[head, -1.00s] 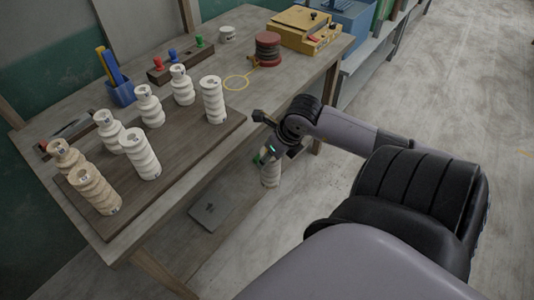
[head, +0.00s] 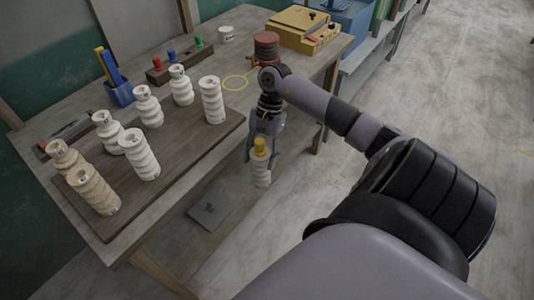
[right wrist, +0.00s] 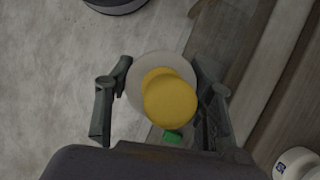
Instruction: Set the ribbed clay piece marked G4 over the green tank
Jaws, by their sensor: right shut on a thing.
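My right gripper (head: 263,152) is shut on a cream ribbed clay piece (head: 260,172) with a yellow knob (head: 261,146) at its top. The piece hangs roughly upright just off the table's front edge. In the right wrist view the yellow knob (right wrist: 168,100) and a pale disc (right wrist: 140,75) sit between the fingers; a small green spot (right wrist: 172,136) shows beside them. I cannot read a G4 mark on the held piece. A green peg (head: 199,41) stands on the dark rack at the back; I cannot pick out a green tank for certain. My left gripper is not in view.
Several ribbed clay pieces (head: 141,157) stand on a dark board (head: 185,150) on the table. A blue pen cup (head: 121,94), a red-and-dark spool (head: 266,46) and a yellow box (head: 300,32) stand behind.

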